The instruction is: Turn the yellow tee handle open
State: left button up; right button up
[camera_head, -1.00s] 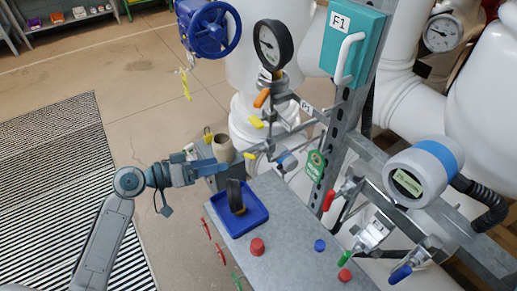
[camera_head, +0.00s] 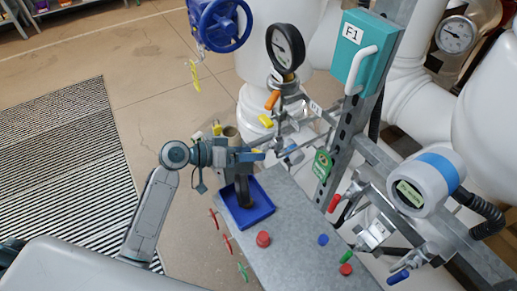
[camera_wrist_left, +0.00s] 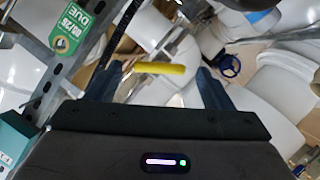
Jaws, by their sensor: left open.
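A yellow handle (camera_wrist_left: 160,69) shows as a short bar between the fingers of my left gripper (camera_wrist_left: 157,82) in the left wrist view. The fingers are spread, one on each side of it, with gaps. In the head view the left gripper (camera_head: 256,156) is above the blue tray, pointing right toward the pipework. A yellow bar (camera_head: 265,120) shows there, just above the gripper and below an orange handle. I cannot tell whether it is the same bar as in the wrist view. My right gripper is not in view.
A blue tray (camera_head: 262,208) holding a dark upright object sits on the grey bench (camera_head: 290,235), near red and blue knobs. A pressure gauge (camera_head: 285,47), a teal box (camera_head: 352,70) and a green tag (camera_head: 322,164) stand close by. Open floor lies left.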

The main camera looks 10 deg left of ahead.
aim_at(258, 151)
pick_arm(q)
jog(key=shift+p+x, duration=0.35)
jog(key=shift+x, duration=1.3)
jog(key=shift+c, duration=0.4)
jog(key=c, duration=0.9)
jog(key=shift+n, duration=0.3)
jog(key=shift+n+g+h, duration=0.3)
jog(key=shift+n+h, duration=0.2)
jog(key=shift+n, duration=0.2)
jog(key=n+h, duration=0.1)
jog(key=n, duration=0.1)
jog(key=shift+f+n+b, duration=0.1)
jog(key=shift+n+b, duration=0.2)
jog(key=shift+b, duration=0.1)
jog(key=n+h+b, duration=0.1)
jog(key=n+h, duration=0.1)
jog(key=n, duration=0.2)
